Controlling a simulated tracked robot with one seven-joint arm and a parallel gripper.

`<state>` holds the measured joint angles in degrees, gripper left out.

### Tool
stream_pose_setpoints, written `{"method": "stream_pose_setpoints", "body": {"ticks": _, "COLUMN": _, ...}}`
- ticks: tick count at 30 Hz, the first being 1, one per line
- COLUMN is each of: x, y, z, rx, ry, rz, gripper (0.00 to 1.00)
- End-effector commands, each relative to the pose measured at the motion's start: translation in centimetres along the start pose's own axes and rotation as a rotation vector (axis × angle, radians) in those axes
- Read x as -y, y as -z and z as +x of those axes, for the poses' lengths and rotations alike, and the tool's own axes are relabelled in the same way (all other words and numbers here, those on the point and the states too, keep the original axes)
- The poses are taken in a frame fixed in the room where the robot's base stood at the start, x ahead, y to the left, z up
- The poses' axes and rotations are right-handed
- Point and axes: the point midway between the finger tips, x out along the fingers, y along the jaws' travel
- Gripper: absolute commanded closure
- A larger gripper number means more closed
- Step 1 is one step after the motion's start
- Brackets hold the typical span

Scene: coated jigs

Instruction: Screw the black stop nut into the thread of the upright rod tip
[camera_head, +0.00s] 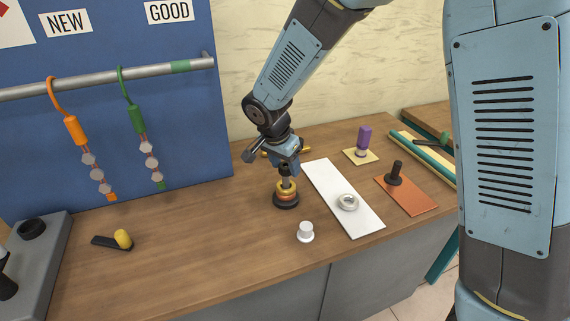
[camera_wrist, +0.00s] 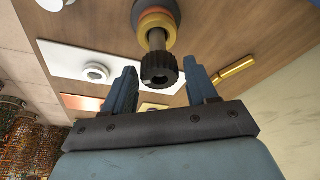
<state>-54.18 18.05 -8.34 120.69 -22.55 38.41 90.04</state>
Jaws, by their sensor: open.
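The black stop nut (camera_wrist: 158,70) is a dark knurled cap at the tip of the grey upright rod (camera_wrist: 157,40) in the wrist view. In the head view the nut (camera_head: 286,170) shows small below my gripper. How far it sits on the thread I cannot tell. The rod rises from a stack of a yellow ring (camera_head: 286,186) and an orange ring over a dark round base (camera_head: 286,203). My gripper (camera_wrist: 160,72) is open, with one finger on each side of the nut and visible gaps. In the head view my gripper (camera_head: 288,158) is right above the stack.
A white cylinder (camera_head: 305,232) stands in front of the stack. To the right lie a white board (camera_head: 325,185) with a pale ring (camera_head: 347,202) and an orange plate (camera_head: 418,203) with a black peg (camera_head: 394,173). A yellow-tipped black piece (camera_head: 122,239) lies at left. Bare wood lies between.

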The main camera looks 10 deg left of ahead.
Motion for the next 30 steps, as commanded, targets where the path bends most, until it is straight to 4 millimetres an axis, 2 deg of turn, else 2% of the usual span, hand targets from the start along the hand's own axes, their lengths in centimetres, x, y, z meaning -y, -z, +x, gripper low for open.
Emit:
{"method": "stream_pose_setpoints", "body": {"ticks": 6, "x": -0.12, "y": 0.03, "z": -0.02, "rx": 0.000, "ry": 0.039, "rz": -0.124, "gripper": 0.43}}
{"method": "stream_pose_setpoints", "body": {"ticks": 14, "x": -0.09, "y": 0.02, "z": -0.01, "rx": 0.000, "ry": 0.043, "rz": -0.136, "gripper": 0.43}}
{"method": "stream_pose_setpoints", "body": {"ticks": 21, "x": -0.18, "y": 0.07, "z": 0.01, "rx": 0.000, "ry": 0.081, "rz": -0.261, "gripper": 0.43}}
{"method": "stream_pose_setpoints", "body": {"ticks": 30, "x": -0.17, "y": 0.05, "z": 0.01, "rx": 0.000, "ry": 0.087, "rz": -0.282, "gripper": 0.43}}
